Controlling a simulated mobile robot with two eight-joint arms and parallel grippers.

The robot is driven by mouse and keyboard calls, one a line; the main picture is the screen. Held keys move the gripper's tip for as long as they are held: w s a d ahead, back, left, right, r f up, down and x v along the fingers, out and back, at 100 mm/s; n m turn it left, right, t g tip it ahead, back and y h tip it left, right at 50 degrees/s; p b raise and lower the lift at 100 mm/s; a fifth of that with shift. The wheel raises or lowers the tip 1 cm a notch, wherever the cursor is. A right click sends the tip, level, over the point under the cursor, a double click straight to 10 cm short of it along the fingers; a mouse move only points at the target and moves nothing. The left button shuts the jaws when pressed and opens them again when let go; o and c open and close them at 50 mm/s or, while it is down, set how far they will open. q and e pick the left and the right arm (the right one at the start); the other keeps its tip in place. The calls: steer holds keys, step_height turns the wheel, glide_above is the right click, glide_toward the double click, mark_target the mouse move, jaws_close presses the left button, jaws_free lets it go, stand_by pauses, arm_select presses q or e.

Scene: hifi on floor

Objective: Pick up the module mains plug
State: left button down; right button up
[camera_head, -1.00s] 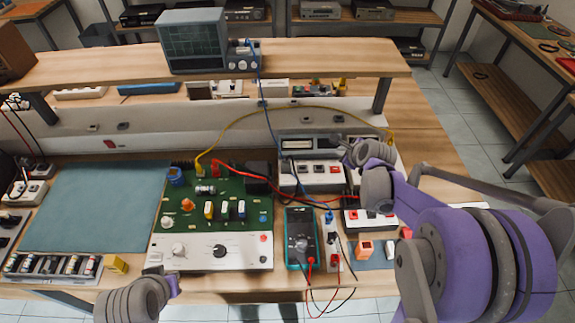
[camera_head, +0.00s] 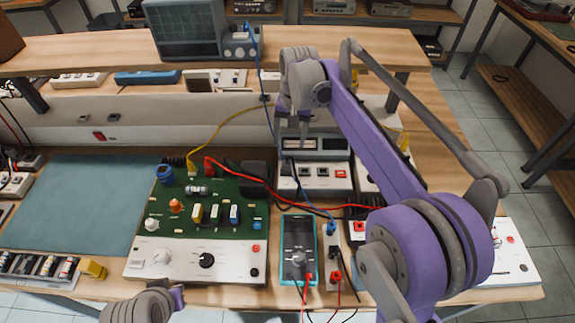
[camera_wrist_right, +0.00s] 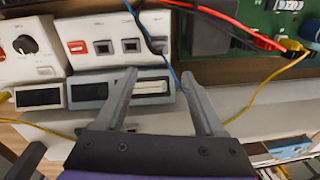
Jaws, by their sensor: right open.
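I cannot tell for sure which part is the module mains plug. A dark round connector (camera_wrist_right: 158,45) sits on the face of a white module (camera_wrist_right: 120,42), close to a blue cable (camera_wrist_right: 163,60). My right gripper (camera_head: 293,140) is open and empty above the back of the white module (camera_head: 315,178), with its fingers pointing down. In the right wrist view its fingertips (camera_wrist_right: 159,76) are apart, and the blue cable passes near the gap between them. In the head view my right wrist hides part of this area. Of my left arm only a link shows at the bottom edge.
A green circuit board (camera_head: 225,190) with red and yellow plugs stands left of the module. A multimeter (camera_head: 298,250) and a narrow socket strip (camera_head: 331,245) stand in front. Red, yellow and blue cables cross the bench. A raised shelf (camera_head: 110,52) with an oscilloscope (camera_head: 187,28) is behind.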

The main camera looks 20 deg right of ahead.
steer(key=shift+s+a+r+n, duration=0.25)
steer(key=shift+a+n, duration=0.15)
steer(key=shift+n, duration=0.4)
glide_above(287, 163)
step_height(287, 163, down, 5)
steer(key=shift+w+a+r+b, duration=0.1)
steer(key=shift+r+b, duration=0.05)
steer(key=shift+b, duration=0.15)
steer(key=shift+f, duration=2.8)
steer(key=shift+c, duration=0.2)
jaws_close()
